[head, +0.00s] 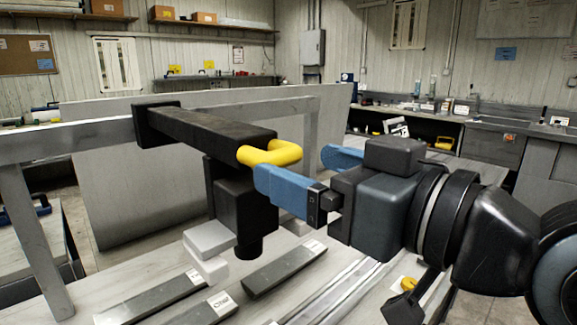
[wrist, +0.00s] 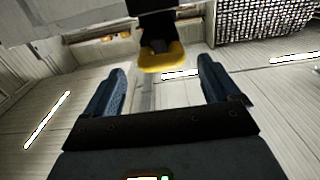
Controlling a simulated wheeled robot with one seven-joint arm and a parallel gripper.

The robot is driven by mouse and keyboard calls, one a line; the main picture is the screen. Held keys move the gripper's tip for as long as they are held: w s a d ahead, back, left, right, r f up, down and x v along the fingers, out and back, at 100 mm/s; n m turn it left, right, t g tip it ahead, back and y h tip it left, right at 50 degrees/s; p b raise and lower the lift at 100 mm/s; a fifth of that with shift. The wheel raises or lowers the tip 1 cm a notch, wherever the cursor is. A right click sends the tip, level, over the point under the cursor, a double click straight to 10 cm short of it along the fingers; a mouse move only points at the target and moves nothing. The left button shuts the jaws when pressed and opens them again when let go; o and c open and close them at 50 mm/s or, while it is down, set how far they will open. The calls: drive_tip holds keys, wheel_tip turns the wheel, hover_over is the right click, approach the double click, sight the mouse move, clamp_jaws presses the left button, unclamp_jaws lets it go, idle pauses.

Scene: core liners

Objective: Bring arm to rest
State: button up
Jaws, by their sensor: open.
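My gripper (head: 305,172) has two blue fingers, spread apart with nothing between them. In the head view it is level with the yellow handle (head: 272,153) at the end of a black arm-like beam (head: 205,132). The near blue finger overlaps the handle in the picture; I cannot tell whether they touch. In the wrist view the gripper (wrist: 160,90) is open, and the yellow handle (wrist: 162,57) shows just beyond and between the fingertips.
A grey frame (head: 60,138) carries the black beam over a bench. Dark core liners (head: 283,268) and pale blocks (head: 208,238) lie below. A grey panel (head: 100,200) stands behind. Workbenches (head: 420,115) line the far wall.

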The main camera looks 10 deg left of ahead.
drive_tip(key=shift+s+d, duration=0.35)
drive_tip(key=shift+d, duration=0.05)
drive_tip(key=s+d+f+m+t+h, duration=0.25)
drive_tip(key=d+f, duration=0.25)
drive_tip(key=f, duration=0.3)
drive_tip(key=s+d+f+m+t+h, duration=0.1)
drive_tip(key=s+d+f+m+h, duration=0.2)
drive_tip(key=f, duration=0.4)
drive_tip(key=s+d+f+m+t+h, duration=0.1)
drive_tip(key=s+d+f+m+h, duration=0.15)
drive_tip(key=d+f+m, duration=0.45)
drive_tip(key=s+d+f+h, duration=0.2)
drive_tip(key=s, duration=0.6)
drive_tip(key=s+d+f+n+h, duration=0.1)
drive_tip(key=s+d+f+h, duration=0.1)
drive_tip(key=s, duration=0.6)
drive_tip(key=s+d+f+n+h, duration=0.1)
drive_tip(key=s+d+f+h, duration=0.1)
drive_tip(key=s, duration=0.6)
drive_tip(key=shift+s+d+f+g, duration=0.35)
drive_tip(key=shift+d+f, duration=0.4)
drive_tip(key=shift+d, duration=0.5)
drive_tip(key=shift+c, duration=0.2)
